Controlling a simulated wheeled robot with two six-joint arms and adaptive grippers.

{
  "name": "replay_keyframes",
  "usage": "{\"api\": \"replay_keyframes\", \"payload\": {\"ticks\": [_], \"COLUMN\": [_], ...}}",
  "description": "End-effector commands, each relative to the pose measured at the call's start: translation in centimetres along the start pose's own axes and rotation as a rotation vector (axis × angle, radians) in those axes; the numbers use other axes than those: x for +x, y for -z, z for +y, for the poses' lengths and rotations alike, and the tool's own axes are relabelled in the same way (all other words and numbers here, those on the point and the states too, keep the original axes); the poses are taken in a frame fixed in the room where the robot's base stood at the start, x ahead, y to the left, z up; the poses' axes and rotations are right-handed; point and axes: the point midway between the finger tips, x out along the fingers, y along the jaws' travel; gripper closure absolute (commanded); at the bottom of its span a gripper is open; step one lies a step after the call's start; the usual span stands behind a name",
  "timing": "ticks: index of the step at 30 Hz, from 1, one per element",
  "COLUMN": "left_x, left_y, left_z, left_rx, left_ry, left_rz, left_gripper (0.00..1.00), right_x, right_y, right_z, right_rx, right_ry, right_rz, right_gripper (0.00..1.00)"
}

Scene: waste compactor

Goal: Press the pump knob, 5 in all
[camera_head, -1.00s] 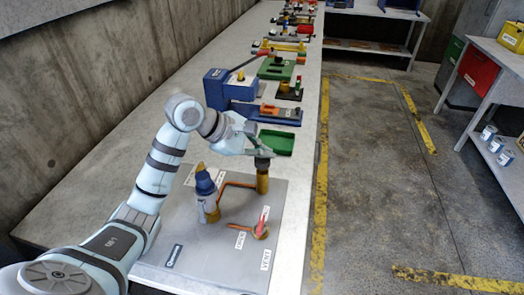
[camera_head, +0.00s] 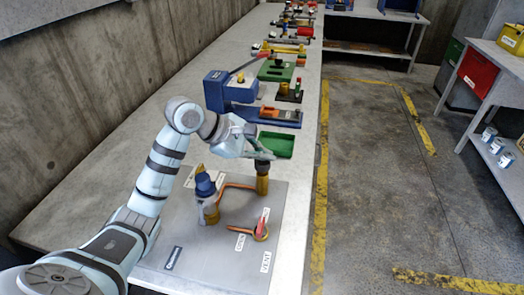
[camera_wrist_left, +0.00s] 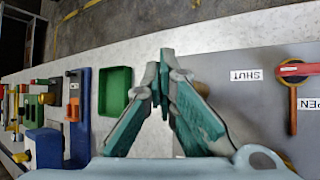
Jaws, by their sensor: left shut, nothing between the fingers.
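The pump in the head view is a brass cylinder (camera_head: 262,186) with a dark knob (camera_head: 263,168) on top. It stands upright on a grey plate (camera_head: 190,250). My left gripper (camera_head: 268,155) is shut and empty, with its fingertips right at the top of the knob. They look in contact, but the fingers partly cover the spot. In the left wrist view the closed fingertips (camera_wrist_left: 160,75) point away from the wrist, and they hide most of the knob. My right gripper is not in view.
A blue-capped fitting (camera_head: 205,187) stands left of the pump, joined by a copper pipe (camera_head: 236,186). A red-handled valve (camera_head: 262,228) with labels is in front. Behind are a green tray (camera_head: 277,144) and a blue machine (camera_head: 230,90).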

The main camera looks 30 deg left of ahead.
Motion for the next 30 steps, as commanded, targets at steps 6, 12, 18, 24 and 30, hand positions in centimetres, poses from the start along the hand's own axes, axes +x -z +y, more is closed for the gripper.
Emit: {"api": "replay_keyframes", "payload": {"ticks": [6,12,18,24,30], "left_x": [-1.1,-1.9,-2.7,-2.9,-2.9], "left_y": [-0.7,-1.3,-1.9,-2.1,-2.1], "left_z": [0.8,1.4,2.1,2.2,2.3], "left_rx": [-0.001,-0.001,-0.001,-0.001,0.0], "left_ry": [0.002,0.001,0.0,0.0,-0.001], "left_rz": [0.002,0.002,0.001,0.001,0.0], "left_gripper": [1.0,1.0,1.0,1.0,1.0], "right_x": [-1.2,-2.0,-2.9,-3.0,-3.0], "right_y": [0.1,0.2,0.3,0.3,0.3], "right_z": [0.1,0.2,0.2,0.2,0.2], "right_rx": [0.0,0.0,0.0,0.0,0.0], "right_ry": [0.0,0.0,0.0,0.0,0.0], "right_rz": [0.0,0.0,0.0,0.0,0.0], "right_gripper": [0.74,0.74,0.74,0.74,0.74]}}
